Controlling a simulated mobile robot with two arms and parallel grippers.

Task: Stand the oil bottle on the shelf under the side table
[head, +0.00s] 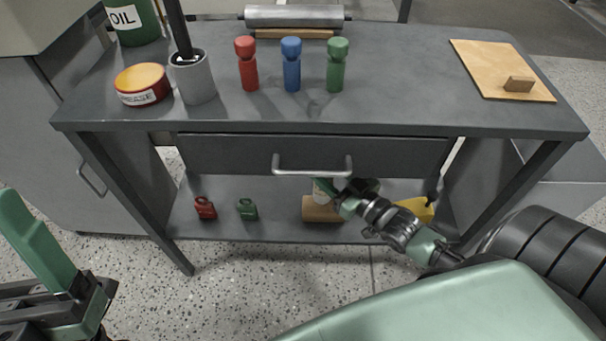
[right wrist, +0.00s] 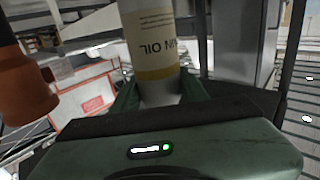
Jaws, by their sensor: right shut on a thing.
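My right gripper (head: 333,190) reaches in under the side table (head: 400,70), below the drawer handle. It is shut on the oil bottle, a pale bottle (right wrist: 152,30) with a cream label, seen between both green fingers in the right wrist view. In the head view only a small pale part of the bottle (head: 324,194) shows; the drawer and gripper hide the rest. The lower shelf (head: 275,228) runs beneath; I cannot tell whether the bottle touches it. My left gripper (head: 45,245) is at the lower left, away from the table; its jaw opening is unclear.
The shelf holds a red item (head: 205,208), a green item (head: 247,209), a brown block-like thing (head: 321,211) close to the gripper and a yellow thing (head: 417,209) at right. The closed drawer (head: 230,155) with its handle (head: 313,168) hangs above. Between green and brown things is bare shelf.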

